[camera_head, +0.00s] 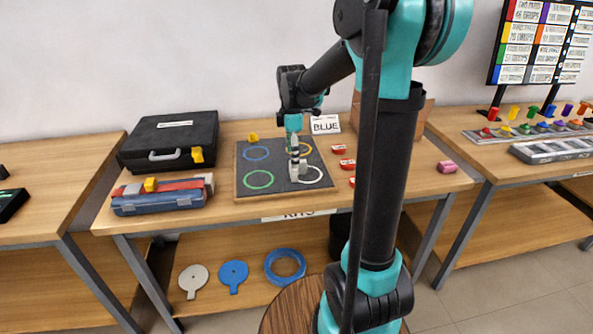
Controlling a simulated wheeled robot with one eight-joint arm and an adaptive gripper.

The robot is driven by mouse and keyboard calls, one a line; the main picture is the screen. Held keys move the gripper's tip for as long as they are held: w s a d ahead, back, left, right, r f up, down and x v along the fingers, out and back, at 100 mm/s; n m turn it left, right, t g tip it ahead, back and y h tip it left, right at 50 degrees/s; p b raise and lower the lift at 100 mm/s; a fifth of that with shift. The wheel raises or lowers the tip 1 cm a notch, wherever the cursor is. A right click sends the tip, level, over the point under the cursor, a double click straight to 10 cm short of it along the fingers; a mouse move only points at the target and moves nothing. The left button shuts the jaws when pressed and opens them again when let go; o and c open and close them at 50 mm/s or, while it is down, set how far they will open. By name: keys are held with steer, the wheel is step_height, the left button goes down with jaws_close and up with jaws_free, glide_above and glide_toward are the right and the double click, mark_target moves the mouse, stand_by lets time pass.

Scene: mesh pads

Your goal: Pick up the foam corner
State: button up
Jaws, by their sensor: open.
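I cannot tell for sure which piece is the foam corner. Small yellow corner-like pieces show in the head view: one (197,155) against the front of the black case, one (253,137) at the back edge of the dark mat, and one (151,185) on top of the blue and red boxes. My gripper (295,168) is open and points down over the right half of the mat. It is apart from all of these yellow pieces. Its fingertips are small in the picture, and the gap between them is hard to see.
The dark mat (262,188) has coloured rings and lies on the wooden table. My arm hides part of the table's right side.

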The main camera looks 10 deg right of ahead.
steer(key=f, duration=0.5)
steer(key=shift+w+d, duration=0.1)
steer(key=shift+d, duration=0.1)
steer(key=c, duration=0.9)
